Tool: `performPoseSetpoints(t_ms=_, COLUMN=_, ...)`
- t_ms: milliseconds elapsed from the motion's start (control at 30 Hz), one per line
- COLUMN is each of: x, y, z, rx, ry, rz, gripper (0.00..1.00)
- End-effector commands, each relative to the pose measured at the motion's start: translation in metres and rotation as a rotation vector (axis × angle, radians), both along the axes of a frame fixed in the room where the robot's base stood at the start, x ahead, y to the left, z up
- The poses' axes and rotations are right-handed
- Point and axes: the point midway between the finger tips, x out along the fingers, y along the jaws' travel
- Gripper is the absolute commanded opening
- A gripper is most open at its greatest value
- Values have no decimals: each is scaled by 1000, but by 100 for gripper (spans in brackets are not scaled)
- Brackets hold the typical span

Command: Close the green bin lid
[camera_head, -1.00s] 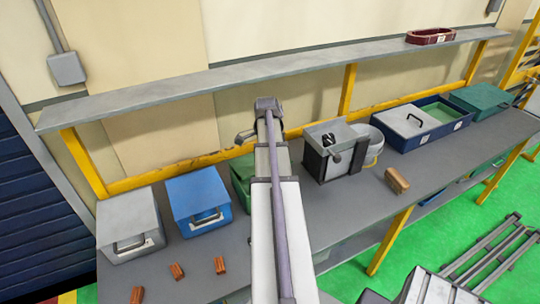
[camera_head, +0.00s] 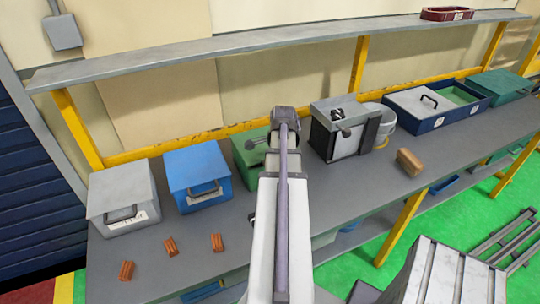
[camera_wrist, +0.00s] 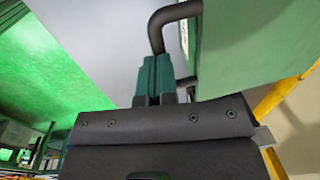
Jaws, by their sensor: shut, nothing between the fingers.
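A green bin (camera_head: 246,158) stands on the workbench just right of the blue bin, and my arm hides its right part. In the wrist view a large pale green panel (camera_wrist: 255,45), which looks like its lid, fills the upper right, with a dark bent handle (camera_wrist: 158,28) on its left side. My gripper (camera_wrist: 154,70) is shut and empty, its teal fingertips just below the handle. I cannot tell whether they touch it. In the head view the gripper is mostly hidden beside the arm's end, and the lid's angle is hard to judge.
A blue bin (camera_head: 197,172) and a grey bin (camera_head: 122,195) stand to the left. A grey box (camera_head: 335,135) stands close on the right. Several brown blocks lie along the bench (camera_head: 190,245). A shelf (camera_head: 230,57) runs above. Another green bin (camera_head: 502,86) is at far right.

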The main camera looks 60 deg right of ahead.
Motion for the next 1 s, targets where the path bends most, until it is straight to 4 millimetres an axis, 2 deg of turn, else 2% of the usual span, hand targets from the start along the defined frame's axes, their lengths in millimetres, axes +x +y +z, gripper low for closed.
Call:
performPoseSetpoints(t_ms=33, x=-3, y=3, z=-22, rx=-10, ry=-16, rz=0, gripper=0)
performPoseSetpoints(t_ms=133, x=-3, y=3, z=-31, rx=-13, ry=-19, rz=1, gripper=0)
performPoseSetpoints(t_ms=600, x=-4, y=4, z=-29, rx=-9, ry=-14, rz=1, gripper=0)
performPoseSetpoints(t_ms=767, x=-7, y=7, z=-9, rx=-11, ry=-16, rz=4, gripper=0)
performPoseSetpoints(t_ms=1000, x=-14, y=16, z=56, rx=-15, ry=-20, rz=9, gripper=0)
